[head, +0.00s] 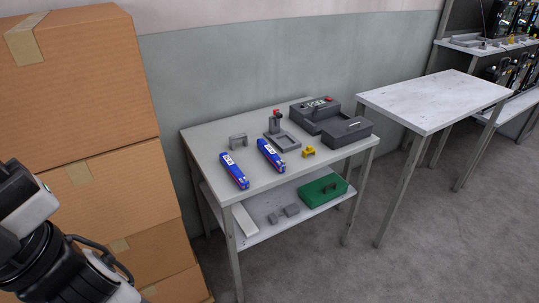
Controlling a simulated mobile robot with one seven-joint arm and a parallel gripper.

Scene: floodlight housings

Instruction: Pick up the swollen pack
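Two blue packs with white labels and red marks lie on the grey table (208,149). The left pack (234,171) is near the front left edge. The right pack (271,156) lies a little farther back, roughly parallel to it and apart from it. At this size I cannot tell which of them is swollen. Part of my arm shows at the lower left, well left of the table and apart from the packs. My gripper's fingers are not in view.
A green case (321,189) sits on the lower shelf. Stacked cartons (85,90) stand left. A bare white table (435,98) stands right.

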